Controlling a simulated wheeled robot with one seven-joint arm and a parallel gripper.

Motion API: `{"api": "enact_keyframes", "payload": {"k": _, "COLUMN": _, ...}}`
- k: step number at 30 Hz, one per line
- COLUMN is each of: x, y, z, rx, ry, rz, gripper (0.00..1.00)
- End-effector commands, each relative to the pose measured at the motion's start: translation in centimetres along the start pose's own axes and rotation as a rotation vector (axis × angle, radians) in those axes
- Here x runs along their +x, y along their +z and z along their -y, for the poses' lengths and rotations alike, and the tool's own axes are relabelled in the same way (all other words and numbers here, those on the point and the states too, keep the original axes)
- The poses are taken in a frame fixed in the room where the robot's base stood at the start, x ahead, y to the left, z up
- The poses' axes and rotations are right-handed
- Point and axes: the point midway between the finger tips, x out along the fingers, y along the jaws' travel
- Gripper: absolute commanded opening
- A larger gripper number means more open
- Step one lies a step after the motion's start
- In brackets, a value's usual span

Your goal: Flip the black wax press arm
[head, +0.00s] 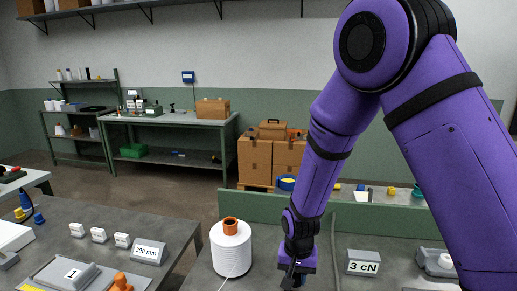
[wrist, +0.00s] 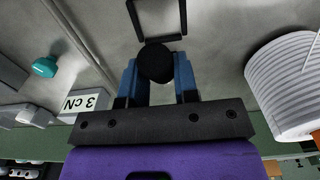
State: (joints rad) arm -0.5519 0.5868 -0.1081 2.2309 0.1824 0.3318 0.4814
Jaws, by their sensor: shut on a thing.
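My gripper (head: 296,268) reaches down to the grey bench, right of the white yarn cone. In the wrist view my gripper (wrist: 157,75) has its two blue fingers on either side of a black round piece (wrist: 155,61) and is shut on it. This looks like the knob of the black wax press arm. A thin black U-shaped frame (wrist: 160,39) shows just beyond it; I cannot tell how the two join. In the head view the press is hidden behind my gripper and wrist.
A white yarn cone (head: 231,250) with an orange top stands close on the left; it also shows in the wrist view (wrist: 287,85). A "3 cN" block (head: 362,263) stands on the right. A teal piece (wrist: 44,67) lies beyond that block. A green ledge (head: 385,215) runs behind the bench.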

Motion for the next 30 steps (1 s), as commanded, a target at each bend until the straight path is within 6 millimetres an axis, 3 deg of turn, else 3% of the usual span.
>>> {"api": "enact_keyframes", "payload": {"k": 30, "x": -0.87, "y": -0.96, "z": -0.05, "rx": 0.003, "ry": -0.001, "rz": -0.004, "gripper": 0.11}}
